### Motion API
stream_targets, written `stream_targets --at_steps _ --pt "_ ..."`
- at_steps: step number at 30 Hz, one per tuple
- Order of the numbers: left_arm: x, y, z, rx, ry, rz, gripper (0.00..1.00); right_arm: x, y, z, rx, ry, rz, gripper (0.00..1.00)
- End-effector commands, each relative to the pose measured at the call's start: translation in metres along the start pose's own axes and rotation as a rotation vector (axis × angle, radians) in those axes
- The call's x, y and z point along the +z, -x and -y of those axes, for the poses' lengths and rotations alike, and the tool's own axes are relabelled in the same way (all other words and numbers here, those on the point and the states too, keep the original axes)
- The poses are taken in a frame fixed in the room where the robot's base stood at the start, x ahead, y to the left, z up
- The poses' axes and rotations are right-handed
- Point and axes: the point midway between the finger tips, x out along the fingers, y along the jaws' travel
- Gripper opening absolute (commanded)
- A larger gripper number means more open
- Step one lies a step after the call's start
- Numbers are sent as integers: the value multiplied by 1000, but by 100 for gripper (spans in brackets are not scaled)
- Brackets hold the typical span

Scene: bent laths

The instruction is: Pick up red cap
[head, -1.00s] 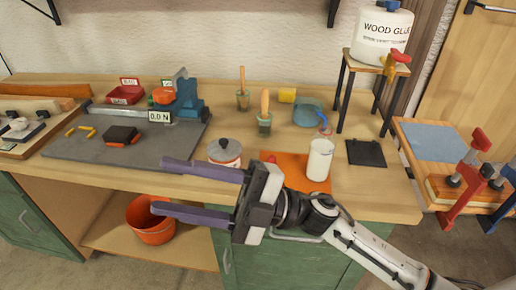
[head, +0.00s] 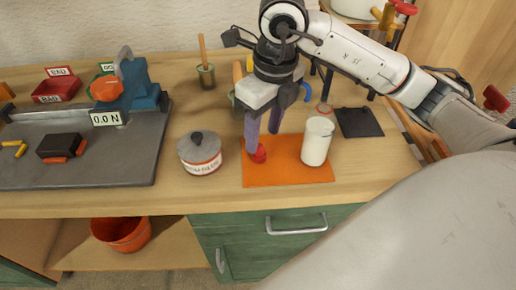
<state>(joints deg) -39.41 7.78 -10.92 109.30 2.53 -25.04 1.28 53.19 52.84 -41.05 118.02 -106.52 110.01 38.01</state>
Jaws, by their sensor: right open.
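The red cap (head: 259,155) lies on the orange mat (head: 290,177), near the mat's left side. My right gripper (head: 262,142) points down over it from above. Its two purple fingers are apart, with nothing seen held between them. The left fingertip is at the cap in the picture and partly covers it; I cannot tell whether they touch. A white bottle (head: 316,145) stands upright on the mat to the right of the cap. My left gripper is not in view.
A grey-lidded pot (head: 200,152) stands left of the mat. A dark square plate (head: 359,122) lies to the right. A grey board with a blue gauge stand (head: 140,90) and a red bin (head: 58,87) are at left. The bench's front strip is clear.

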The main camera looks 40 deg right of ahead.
Motion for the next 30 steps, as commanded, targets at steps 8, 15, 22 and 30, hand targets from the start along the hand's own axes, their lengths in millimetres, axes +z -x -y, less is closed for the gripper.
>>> stream_targets --at_steps 8,15,22,30 --pt "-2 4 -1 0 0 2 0 0 -29 -1 3 0 -5 47" --pt "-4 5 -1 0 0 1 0 2 -57 -1 4 1 0 47" --pt "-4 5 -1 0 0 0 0 2 -58 -1 4 2 1 47" --pt "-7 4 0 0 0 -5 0 2 -58 -1 4 2 1 4"
